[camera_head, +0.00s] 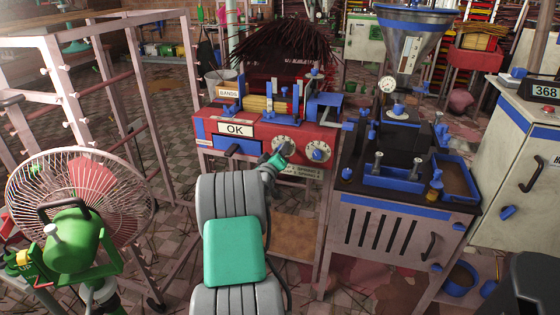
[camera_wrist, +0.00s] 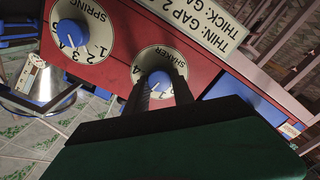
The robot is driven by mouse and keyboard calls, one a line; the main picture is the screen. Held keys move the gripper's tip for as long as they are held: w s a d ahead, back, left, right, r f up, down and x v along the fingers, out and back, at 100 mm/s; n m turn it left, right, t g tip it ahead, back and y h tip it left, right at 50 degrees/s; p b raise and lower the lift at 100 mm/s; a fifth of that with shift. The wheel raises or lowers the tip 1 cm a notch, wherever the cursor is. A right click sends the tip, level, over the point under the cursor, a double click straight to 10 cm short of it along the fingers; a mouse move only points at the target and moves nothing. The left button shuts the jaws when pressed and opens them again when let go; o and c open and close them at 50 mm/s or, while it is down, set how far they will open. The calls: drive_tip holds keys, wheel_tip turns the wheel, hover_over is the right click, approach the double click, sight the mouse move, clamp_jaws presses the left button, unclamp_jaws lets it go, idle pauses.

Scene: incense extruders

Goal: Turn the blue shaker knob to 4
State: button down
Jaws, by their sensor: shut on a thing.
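The blue shaker knob (camera_wrist: 158,76) sits at the centre of a white dial marked SHAKER (camera_wrist: 158,54) on a red machine panel. In the wrist view my gripper (camera_wrist: 161,86) has one dark finger on either side of the knob and is shut on it. A 4 shows at the dial's left edge there; the knob's pointer and most other digits are hidden or too small to read. In the head view my gripper (camera_head: 284,154) reaches the left of two white dials (camera_head: 283,141) on the red machine (camera_head: 210,127) and covers the knob.
The spring dial (camera_wrist: 97,27) with its own blue knob (camera_wrist: 72,33) is beside it. A dark extruder bench (camera_head: 390,212) stands right and a fan (camera_head: 80,190) left.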

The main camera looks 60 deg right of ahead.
drive_tip(key=shift+s+f+m+b, duration=0.1)
drive_tip(key=shift+m+b, duration=2.95)
drive_tip(key=shift+b, duration=0.65)
drive_tip(key=shift+s+m+b, duration=0.1)
drive_tip(key=shift+m+b, duration=2.95)
drive_tip(key=shift+b, duration=0.6)
drive_tip(key=c, duration=1.1)
unclamp_jaws()
drive_tip(key=a, duration=0.2)
drive_tip(key=a+p, duration=0.1)
drive_tip(key=a, duration=0.2)
drive_tip(key=s+a, duration=0.1)
drive_tip(key=a, duration=0.1)
drive_tip(key=shift+s+a, duration=0.1)
drive_tip(key=shift+a, duration=0.25)
